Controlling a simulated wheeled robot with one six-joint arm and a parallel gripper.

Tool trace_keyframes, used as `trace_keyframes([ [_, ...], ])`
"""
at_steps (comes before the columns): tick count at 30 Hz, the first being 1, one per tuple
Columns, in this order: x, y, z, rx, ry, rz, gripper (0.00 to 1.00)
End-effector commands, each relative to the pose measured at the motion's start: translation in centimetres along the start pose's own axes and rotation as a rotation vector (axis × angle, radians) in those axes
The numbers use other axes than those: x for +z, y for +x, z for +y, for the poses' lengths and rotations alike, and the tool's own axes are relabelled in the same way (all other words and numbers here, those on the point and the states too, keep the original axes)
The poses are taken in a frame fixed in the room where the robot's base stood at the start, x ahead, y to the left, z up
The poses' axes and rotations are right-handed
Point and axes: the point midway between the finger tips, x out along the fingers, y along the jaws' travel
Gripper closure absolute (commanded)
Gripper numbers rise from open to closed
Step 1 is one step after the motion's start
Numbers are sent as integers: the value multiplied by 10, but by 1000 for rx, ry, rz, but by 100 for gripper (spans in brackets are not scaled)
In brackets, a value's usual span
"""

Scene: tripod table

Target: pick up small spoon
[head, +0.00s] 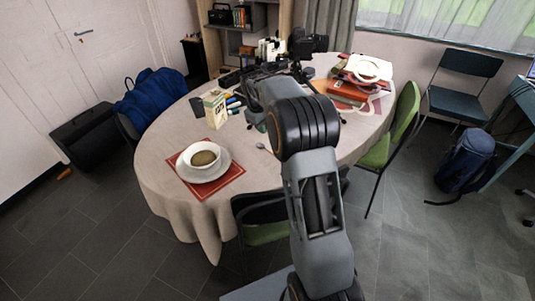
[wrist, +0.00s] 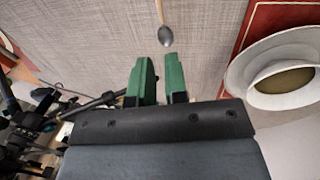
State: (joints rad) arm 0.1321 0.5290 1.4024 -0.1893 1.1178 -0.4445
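The small spoon (head: 262,147) lies on the tablecloth to the right of the bowl. In the wrist view its dark grey spoon bowl (wrist: 165,36) is near the top edge, with a thin tan handle running up out of the picture. My gripper (wrist: 158,62) is open and empty; its two green fingers have a gap between them. The spoon is ahead of the fingertips, apart from them. In the head view my arm reaches over the table, and its fingers cannot be made out clearly.
A white bowl (head: 205,154) of brown liquid stands on a plate (head: 204,173) on a red mat (head: 230,186), left of the spoon. A carton (head: 215,109) and markers stand behind. Books (head: 347,92) and a camera (head: 306,43) are farther back. Bare cloth surrounds the spoon.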

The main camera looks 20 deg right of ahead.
Motion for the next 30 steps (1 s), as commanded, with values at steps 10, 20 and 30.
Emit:
trace_keyframes([
  [10,0,61,0,-2,0,-4,86],
  [20,2,82,0,-1,1,-3,86],
  [30,4,123,-1,-1,-1,-2,86],
])
